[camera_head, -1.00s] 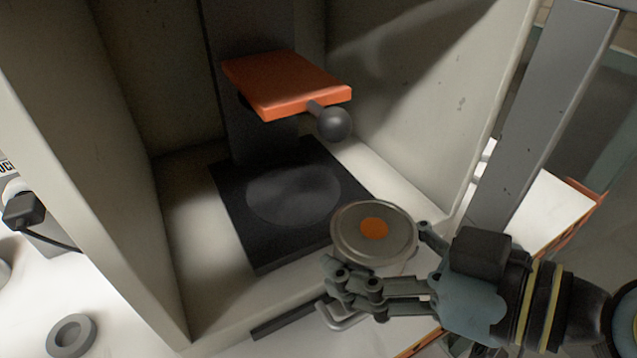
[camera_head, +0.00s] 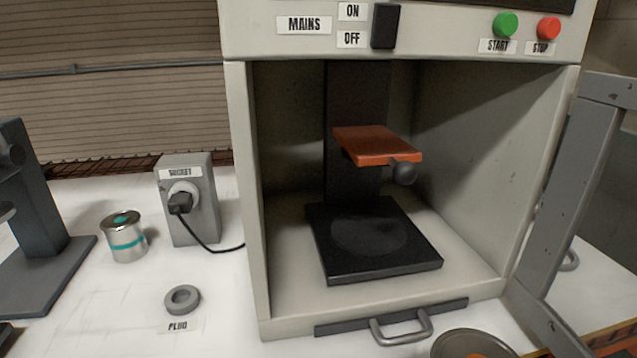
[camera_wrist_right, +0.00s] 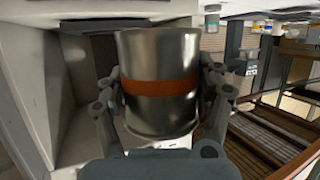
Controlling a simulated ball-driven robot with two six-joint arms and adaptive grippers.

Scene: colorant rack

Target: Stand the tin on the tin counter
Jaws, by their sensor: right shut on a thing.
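My right gripper (camera_wrist_right: 165,86) is shut on a metal tin (camera_wrist_right: 160,118) with an orange band, its fingers on both sides of it in the right wrist view. In the head view only the top of this tin (camera_head: 472,347) shows at the bottom edge, in front of the open machine and right of its handle. The right gripper itself is outside the head view. My left gripper is in neither view. No surface is marked as the tin counter; a white counter (camera_head: 80,290) shows at the left.
The open machine (camera_head: 243,200) holds a black base plate (camera_head: 330,268) with an orange press plate (camera_head: 375,142) above. Its door frame (camera_head: 570,180) stands open at right. A teal-banded tin (camera_head: 125,240), a socket box (camera_head: 200,210) and a grey ring (camera_head: 182,300) stand left.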

